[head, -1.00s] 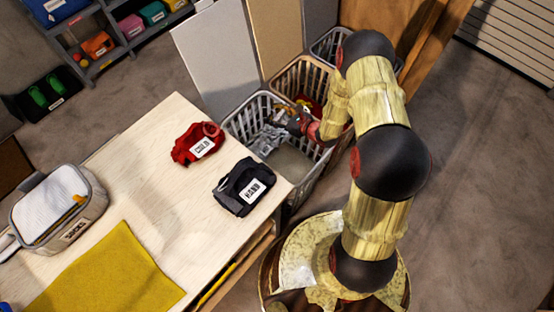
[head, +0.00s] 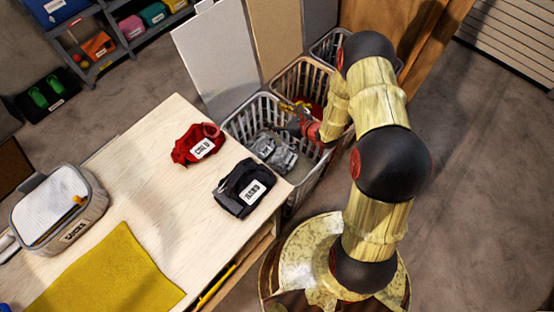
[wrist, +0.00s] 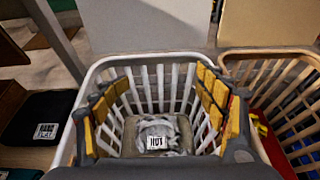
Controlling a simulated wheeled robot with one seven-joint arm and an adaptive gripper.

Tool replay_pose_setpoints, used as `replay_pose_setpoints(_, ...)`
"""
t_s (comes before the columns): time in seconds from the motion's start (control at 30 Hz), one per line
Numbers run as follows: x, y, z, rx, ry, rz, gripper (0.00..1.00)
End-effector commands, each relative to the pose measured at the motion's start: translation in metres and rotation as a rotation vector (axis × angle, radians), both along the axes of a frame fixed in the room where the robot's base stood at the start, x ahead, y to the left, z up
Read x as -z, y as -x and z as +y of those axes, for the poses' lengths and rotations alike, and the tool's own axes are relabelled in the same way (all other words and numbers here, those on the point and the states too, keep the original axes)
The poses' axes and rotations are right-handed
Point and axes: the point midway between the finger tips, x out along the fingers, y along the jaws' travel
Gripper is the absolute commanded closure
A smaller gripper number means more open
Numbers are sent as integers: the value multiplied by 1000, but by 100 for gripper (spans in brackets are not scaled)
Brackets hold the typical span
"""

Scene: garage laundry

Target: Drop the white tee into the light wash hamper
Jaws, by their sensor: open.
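The white tee (head: 277,150), looking pale grey and crumpled, lies inside the light grey slatted hamper (head: 232,122) beside the table. In the wrist view the tee (wrist: 150,130) rests low in the basket (wrist: 88,82), with a small white label showing. My gripper (head: 303,124) is above this hamper, towards its right side in the head view. In the wrist view my gripper (wrist: 157,92) has its yellow-padded fingers spread wide and empty, apart from the tee below.
A tan hamper (head: 285,78) with red cloth stands next to it, and a grey one (head: 325,45) beyond. Tall panels (head: 215,60) rise behind them. The table (head: 140,200) holds a red labelled bundle (head: 196,145), a black one (head: 243,188), a yellow cloth (head: 105,270) and a bin (head: 60,205).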

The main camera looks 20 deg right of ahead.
Motion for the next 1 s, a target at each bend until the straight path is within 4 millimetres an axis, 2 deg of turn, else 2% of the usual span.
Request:
replay_pose_setpoints(0.17, -8, 15, -11, 3, 0, -1, 28)
replay_pose_setpoints(0.6, -40, 79, -52, 3, 0, -1, 28)
replay_pose_setpoints(0.8, -45, 91, -59, 2, -1, -1, 28)
replay_pose_setpoints(1.0, -45, 92, -59, 0, -1, -1, 28)
